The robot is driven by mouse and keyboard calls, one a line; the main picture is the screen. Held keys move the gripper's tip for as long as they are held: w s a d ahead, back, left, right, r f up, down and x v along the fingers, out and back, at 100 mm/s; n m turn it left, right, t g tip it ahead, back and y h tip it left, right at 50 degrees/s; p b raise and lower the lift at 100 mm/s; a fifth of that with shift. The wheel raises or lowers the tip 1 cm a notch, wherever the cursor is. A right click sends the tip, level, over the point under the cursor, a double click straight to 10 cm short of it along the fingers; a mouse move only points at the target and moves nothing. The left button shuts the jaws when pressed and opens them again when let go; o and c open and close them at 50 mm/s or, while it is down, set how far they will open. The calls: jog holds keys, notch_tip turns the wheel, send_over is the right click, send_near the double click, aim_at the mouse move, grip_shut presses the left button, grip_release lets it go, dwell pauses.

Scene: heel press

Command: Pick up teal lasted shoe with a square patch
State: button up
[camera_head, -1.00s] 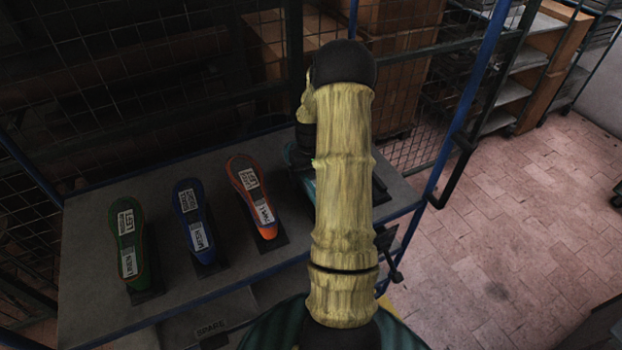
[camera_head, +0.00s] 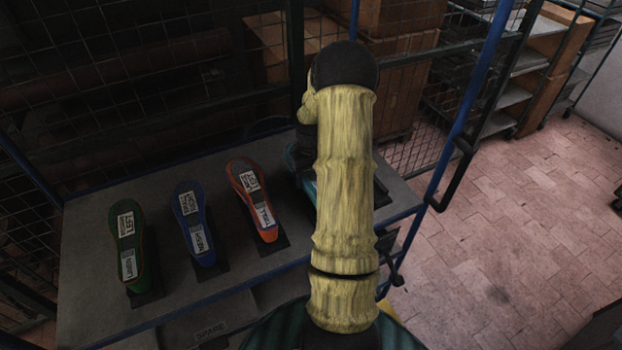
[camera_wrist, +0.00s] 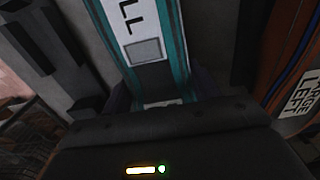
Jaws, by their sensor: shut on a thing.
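The teal lasted shoe (camera_wrist: 171,40) runs down the upper middle of the wrist view. It has a white strip with black letters ending in "LL" and a grey square patch (camera_wrist: 142,50). My gripper (camera_wrist: 162,98) is shut on it, with dark fingers on both sides at the shoe's near end.
Green (camera_head: 128,240), blue (camera_head: 194,222) and orange (camera_head: 252,200) shoes stand on dark supports left of my arm, on a grey bench (camera_head: 85,290). The orange shoe is close beside the gripper in the wrist view (camera_wrist: 290,60). Mesh panels and a blue post (camera_head: 470,100) border the bench.

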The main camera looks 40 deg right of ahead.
notch_tip(320, 180, up, 10)
jog(key=b, duration=0.2)
jog(key=shift+f+b, duration=0.2)
jog(key=shift+b, duration=0.1)
dwell(0.4)
